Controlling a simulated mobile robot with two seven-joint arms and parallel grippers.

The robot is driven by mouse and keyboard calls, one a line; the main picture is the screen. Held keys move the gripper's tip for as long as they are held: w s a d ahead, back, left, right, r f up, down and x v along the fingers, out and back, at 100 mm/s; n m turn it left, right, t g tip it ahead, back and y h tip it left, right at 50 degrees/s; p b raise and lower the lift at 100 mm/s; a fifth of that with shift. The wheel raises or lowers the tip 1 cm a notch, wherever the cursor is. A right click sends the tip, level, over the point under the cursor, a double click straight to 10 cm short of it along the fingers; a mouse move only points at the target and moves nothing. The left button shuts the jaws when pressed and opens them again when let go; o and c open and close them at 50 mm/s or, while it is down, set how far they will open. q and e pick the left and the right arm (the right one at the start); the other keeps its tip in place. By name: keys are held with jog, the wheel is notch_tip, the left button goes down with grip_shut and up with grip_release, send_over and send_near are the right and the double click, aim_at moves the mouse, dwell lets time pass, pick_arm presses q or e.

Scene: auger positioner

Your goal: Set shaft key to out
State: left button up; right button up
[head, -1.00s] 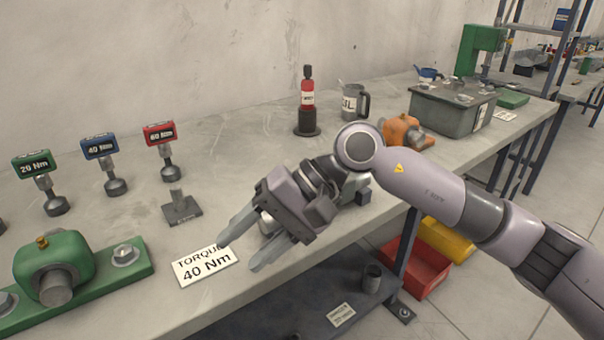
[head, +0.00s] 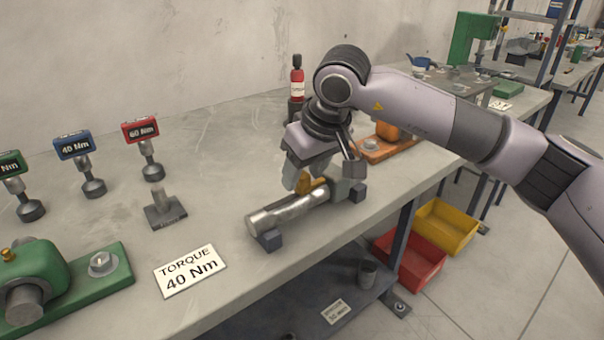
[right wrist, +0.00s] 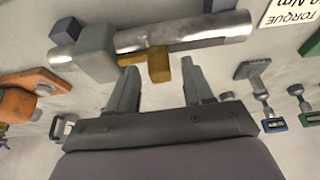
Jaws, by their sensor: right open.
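A silver shaft (head: 285,213) lies across dark support blocks near the bench's front edge; it also shows in the right wrist view (right wrist: 215,34). A grey block (right wrist: 96,50) sits around the shaft toward one end. A brass-yellow key (head: 314,184) sticks out from the shaft's side next to this block, and it appears in the right wrist view (right wrist: 159,64). My right gripper (head: 297,182) is open and points down at the key. In the right wrist view the key lies between its two fingertips; whether they touch it I cannot tell. My left gripper is not in view.
A torque card (head: 191,271) lies left of the shaft. A grey stand (head: 165,212), torque tools (head: 80,160) and a green fixture (head: 60,285) are further left. Bare bench lies between.

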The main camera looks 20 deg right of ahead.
aim_at(275, 200)
jog(key=shift+x, duration=0.75)
grip_shut()
jog(key=a, duration=0.2)
jog(key=s+a, duration=0.1)
jog(key=a, duration=0.1)
jog(key=shift+s+b, duration=0.25)
jog(key=shift+b, duration=0.1)
jog(key=shift+s+a, duration=0.1)
jog(key=shift+a, duration=0.15)
grip_release()
jog(key=shift+a, duration=0.1)
